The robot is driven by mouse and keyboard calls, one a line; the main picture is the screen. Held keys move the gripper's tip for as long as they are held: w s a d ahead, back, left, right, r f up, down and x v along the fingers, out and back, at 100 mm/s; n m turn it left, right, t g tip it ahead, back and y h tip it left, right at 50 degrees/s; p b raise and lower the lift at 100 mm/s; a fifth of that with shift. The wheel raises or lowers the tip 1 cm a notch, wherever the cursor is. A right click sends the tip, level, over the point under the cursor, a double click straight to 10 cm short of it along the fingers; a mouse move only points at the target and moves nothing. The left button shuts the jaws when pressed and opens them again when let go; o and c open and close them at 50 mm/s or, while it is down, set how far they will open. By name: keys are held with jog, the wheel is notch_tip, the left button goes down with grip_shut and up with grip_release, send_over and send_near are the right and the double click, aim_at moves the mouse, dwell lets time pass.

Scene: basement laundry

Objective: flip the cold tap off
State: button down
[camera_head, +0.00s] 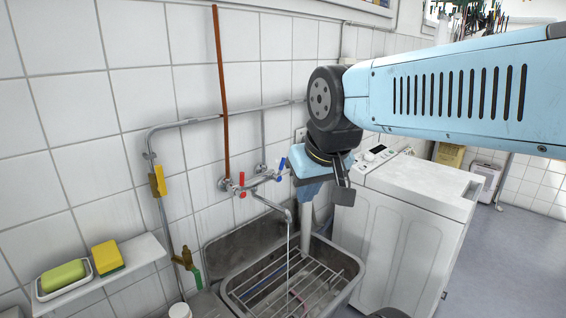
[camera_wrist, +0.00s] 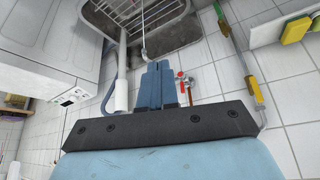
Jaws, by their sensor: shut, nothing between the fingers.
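The wall tap has a red handle (camera_head: 241,184) on the left and a blue cold handle (camera_head: 281,165) on the right. The blue handle points up and tilts slightly right. A thin stream of water (camera_head: 289,255) falls from the spout (camera_head: 287,213) into the sink (camera_head: 232,292). My gripper (camera_head: 309,197) is shut and empty, just right of the blue handle; contact cannot be told. In the wrist view my shut fingers (camera_wrist: 158,66) reach toward the tap. The red handle (camera_wrist: 182,78) shows beside them there, and the blue handle is hidden.
A wire rack (camera_head: 300,277) lies over the sink. A white washing machine (camera_head: 410,215) stands close at the right. A shelf (camera_head: 105,262) holds a soap dish and sponge at the left. A copper pipe (camera_head: 221,95) rises above the red handle. Floor at the far right is clear.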

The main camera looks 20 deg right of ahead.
jog(key=w+d+f+m+g+y, duration=0.25)
jog(key=w+y, duration=0.25)
jog(key=w, duration=0.7)
jog(key=w+d+f+m+g+y, duration=0.25)
jog(key=w+y, duration=0.35)
jog(key=w, duration=0.6)
jog(key=w+d+f+m+t+y, duration=0.2)
jog(key=w+d+f+t, duration=0.2)
jog(key=d, duration=0.4)
jog(key=w+d+f+m+t+y, duration=0.1)
jog(key=w+d+f+t+y, duration=0.15)
jog(key=d, duration=0.45)
jog(key=w+d+f+m+t+y, duration=0.1)
jog(key=w+d+f+m+t, duration=0.1)
jog(key=w+d+f+t, duration=0.45)
jog(key=g, duration=0.2)
send_near(280, 169)
jog(key=w+a+r, duration=0.1)
jog(key=w+r, duration=0.2)
jog(key=w, duration=0.2)
jog(key=shift+a+r, duration=0.45)
jog(key=shift+a, duration=0.3)
